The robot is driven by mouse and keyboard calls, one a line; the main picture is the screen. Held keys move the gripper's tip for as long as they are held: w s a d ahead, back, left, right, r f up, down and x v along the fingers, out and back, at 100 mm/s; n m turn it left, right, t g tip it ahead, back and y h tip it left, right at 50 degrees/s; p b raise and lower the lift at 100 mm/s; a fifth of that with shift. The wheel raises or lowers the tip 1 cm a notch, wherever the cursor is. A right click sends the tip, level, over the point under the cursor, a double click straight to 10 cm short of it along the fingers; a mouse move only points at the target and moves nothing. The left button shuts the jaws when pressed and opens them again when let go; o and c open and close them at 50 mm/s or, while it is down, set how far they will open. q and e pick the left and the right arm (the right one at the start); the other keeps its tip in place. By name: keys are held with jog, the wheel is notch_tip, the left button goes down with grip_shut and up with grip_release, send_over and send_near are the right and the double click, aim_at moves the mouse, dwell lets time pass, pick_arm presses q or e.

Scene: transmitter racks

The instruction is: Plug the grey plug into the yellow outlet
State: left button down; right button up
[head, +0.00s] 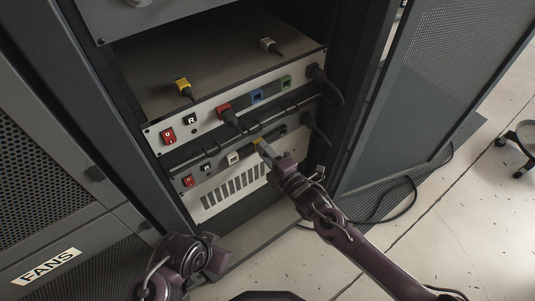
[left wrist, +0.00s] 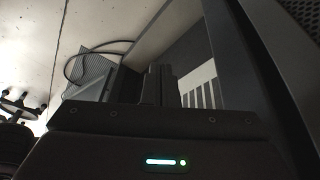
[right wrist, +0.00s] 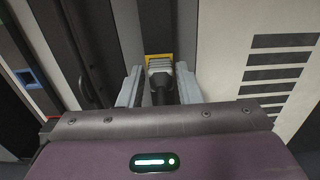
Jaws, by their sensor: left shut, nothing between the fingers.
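The yellow outlet (head: 257,140) is on the lower panel of the rack; its yellow rim (right wrist: 158,56) also shows in the right wrist view. The grey plug (right wrist: 160,66), with a black neck, sits between the fingers of my right gripper (right wrist: 160,80), directly in front of the yellow rim. The fingers appear closed on its sides. The plug's front is hidden, so its depth in the outlet cannot be told. In the head view my right gripper (head: 266,151) covers most of the plug. My left gripper (left wrist: 160,85) is shut and empty, low in front of the rack.
The upper panel (head: 205,117) has a red plug (head: 226,112), a blue outlet (head: 257,95) and a green outlet (head: 285,82). A yellow plug (head: 183,86) and a whitish plug (head: 268,44) lie on the shelf above. An open mesh door (head: 440,90) stands at right.

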jog(key=shift+o, duration=1.4)
jog(key=shift+s, duration=0.15)
pick_arm(q)
jog(key=shift+s+a+r+g+y+p, duration=0.1)
jog(key=shift+s+a+g+y+p, duration=0.1)
jog(key=shift+a+p, duration=0.25)
jog(key=shift+s+a+r+g+y+p, duration=0.1)
jog(key=shift+s+a+g+p, duration=0.15)
jog(key=shift+a, duration=0.25)
pick_arm(e)
jog(key=v, duration=0.7)
jog(key=shift+s+d, duration=0.2)
jog(key=shift+d, duration=0.05)
pick_arm(q)
jog(key=shift+d+r, duration=0.1)
